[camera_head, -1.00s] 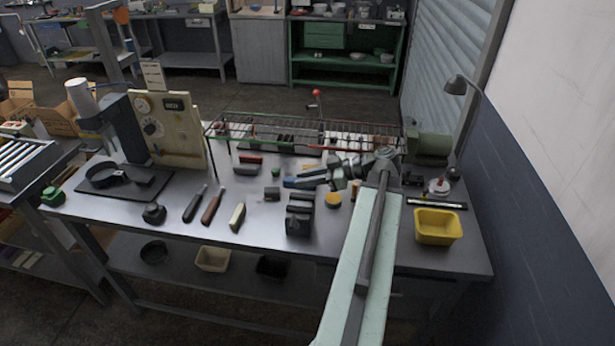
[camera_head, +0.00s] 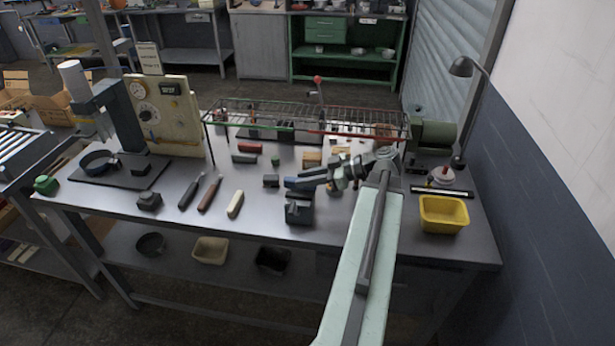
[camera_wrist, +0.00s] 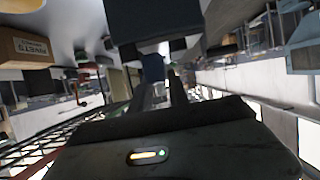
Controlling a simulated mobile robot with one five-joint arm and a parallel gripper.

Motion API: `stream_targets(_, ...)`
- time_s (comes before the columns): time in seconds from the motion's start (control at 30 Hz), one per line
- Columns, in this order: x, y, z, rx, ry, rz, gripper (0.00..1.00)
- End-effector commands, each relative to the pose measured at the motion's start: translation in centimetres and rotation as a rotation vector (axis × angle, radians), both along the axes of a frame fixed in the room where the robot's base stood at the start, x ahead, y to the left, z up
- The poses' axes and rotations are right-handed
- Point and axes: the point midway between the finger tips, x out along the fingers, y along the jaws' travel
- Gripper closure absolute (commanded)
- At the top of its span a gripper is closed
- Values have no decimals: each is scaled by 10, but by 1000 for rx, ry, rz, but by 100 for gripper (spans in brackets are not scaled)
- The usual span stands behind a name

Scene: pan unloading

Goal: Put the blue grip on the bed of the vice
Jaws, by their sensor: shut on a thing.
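The blue grip (camera_head: 297,183) sticks out to the left from the tips of my gripper (camera_head: 322,179), which is shut on it. The grip lies roughly level. The dark grey vice (camera_head: 298,213) stands near the front edge of the bench. In the head view the grip overlaps the far part of the vice and hides some of it, including much of its bed. I cannot tell whether they touch. In the wrist view the blue grip (camera_wrist: 153,68) shows between the fingers, with a dark block, probably the vice, beyond it.
A wire rack (camera_head: 300,118) stands behind my gripper. A dark block (camera_head: 270,181) sits left of the grip. A cream-handled tool (camera_head: 235,204) lies left of the vice. A yellow bin (camera_head: 443,214) stands to the right.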

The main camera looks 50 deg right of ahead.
Motion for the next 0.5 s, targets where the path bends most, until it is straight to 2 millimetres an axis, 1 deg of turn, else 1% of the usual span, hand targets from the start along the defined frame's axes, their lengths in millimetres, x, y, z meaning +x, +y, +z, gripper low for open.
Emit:
stream_targets(0.47,0,1,-11,0,0,1,100)
stream_targets(0.5,0,1,-10,0,0,1,73)
